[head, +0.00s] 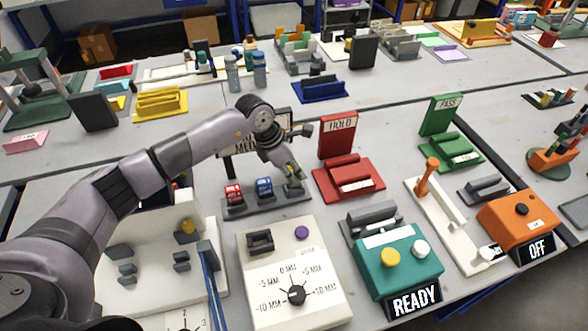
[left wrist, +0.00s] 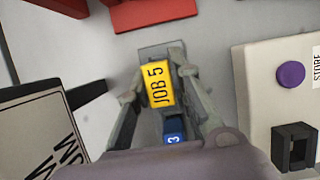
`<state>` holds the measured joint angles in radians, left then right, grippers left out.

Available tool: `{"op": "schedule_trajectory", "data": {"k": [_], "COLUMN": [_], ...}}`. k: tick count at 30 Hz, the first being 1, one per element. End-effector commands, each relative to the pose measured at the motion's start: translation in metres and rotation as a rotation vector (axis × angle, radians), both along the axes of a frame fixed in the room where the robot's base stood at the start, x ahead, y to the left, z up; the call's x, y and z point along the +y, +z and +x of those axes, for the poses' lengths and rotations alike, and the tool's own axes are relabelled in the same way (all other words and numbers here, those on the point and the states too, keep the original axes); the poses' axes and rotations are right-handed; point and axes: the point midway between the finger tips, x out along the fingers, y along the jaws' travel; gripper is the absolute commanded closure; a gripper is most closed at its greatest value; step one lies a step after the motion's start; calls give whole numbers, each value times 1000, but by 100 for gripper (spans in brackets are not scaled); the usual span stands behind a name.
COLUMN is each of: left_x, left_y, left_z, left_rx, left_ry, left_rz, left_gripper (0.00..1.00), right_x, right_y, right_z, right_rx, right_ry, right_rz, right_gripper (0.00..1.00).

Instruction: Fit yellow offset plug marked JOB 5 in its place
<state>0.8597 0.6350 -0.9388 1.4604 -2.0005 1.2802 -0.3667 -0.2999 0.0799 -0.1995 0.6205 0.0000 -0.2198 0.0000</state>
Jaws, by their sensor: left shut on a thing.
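The yellow plug marked JOB 5 (left wrist: 158,86) sits between the two fingers of my left gripper (left wrist: 161,82) in the left wrist view, its label facing the camera. The gripper is shut on it. In the head view my left gripper (head: 291,170) is at the right end of the grey plug rack (head: 250,208), and the plug is mostly hidden there. Whether the plug still touches the rack is unclear. A white offset box (head: 270,290) with a dial has a dark empty-looking socket (head: 260,242), which also shows in the left wrist view (left wrist: 293,147). My right gripper is out of view.
A red plug (head: 233,193) and a blue plug (head: 264,187) stand in the rack beside the gripper. A red HOLD stand (head: 338,135) and red tray (head: 348,182) are to the right. A teal READY box (head: 398,262) is at the front. A dark-framed sign stands behind the rack.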

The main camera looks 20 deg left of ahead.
Motion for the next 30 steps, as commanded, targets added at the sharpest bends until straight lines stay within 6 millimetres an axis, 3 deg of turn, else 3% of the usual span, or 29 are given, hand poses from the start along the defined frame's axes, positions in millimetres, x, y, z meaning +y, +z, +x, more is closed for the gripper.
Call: {"op": "schedule_trajectory", "data": {"k": [30], "left_x": [0], "left_y": [-27], "left_z": [0], "left_rx": [0], "left_ry": [0], "left_rz": [0], "left_gripper": [100], "right_x": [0], "right_y": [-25], "right_z": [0], "right_rx": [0], "right_ry": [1], "right_rz": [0], "right_gripper": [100]}}
